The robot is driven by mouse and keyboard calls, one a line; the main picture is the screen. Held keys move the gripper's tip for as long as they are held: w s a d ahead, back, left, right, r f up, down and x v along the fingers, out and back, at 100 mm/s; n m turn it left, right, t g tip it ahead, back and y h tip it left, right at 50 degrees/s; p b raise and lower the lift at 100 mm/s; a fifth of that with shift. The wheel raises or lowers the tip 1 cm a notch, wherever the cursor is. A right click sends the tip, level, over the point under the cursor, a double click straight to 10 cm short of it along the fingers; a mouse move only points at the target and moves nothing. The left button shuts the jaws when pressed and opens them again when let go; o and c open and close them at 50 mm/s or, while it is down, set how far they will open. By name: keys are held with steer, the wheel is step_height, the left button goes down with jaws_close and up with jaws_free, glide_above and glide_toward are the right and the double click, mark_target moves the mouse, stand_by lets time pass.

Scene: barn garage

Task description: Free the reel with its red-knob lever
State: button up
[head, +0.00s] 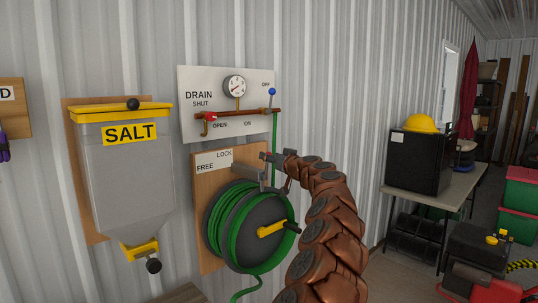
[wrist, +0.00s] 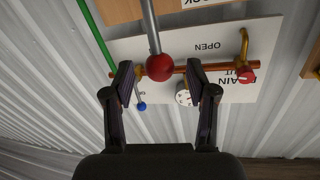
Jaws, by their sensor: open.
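The green hose reel (head: 214,226) hangs on a wooden board with a "LOCK" and "FREE" label (head: 214,160) above it. In the wrist view, the lever's red knob (wrist: 160,67) sits at the end of a grey rod (wrist: 150,28). My gripper (wrist: 160,78) is open, with one finger on each side of the knob; gaps show between knob and fingers. In the head view, my gripper (head: 272,166) is at the board's upper right, beside the grey lever bracket (head: 247,170). It largely hides the knob there, and the lever's exact setting is unclear.
The drain panel (head: 200,80) with its red-handled pipe (head: 245,113), gauge and blue-knobbed lever (head: 272,92) is just above. A salt hopper (head: 125,180) hangs at left. A yellow crank (head: 271,229) sticks out from the reel. A bench (head: 430,196) stands at right.

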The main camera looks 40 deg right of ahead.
steer(key=shift+p+x, duration=0.45)
steer(key=shift+x, duration=0.65)
jaws_close()
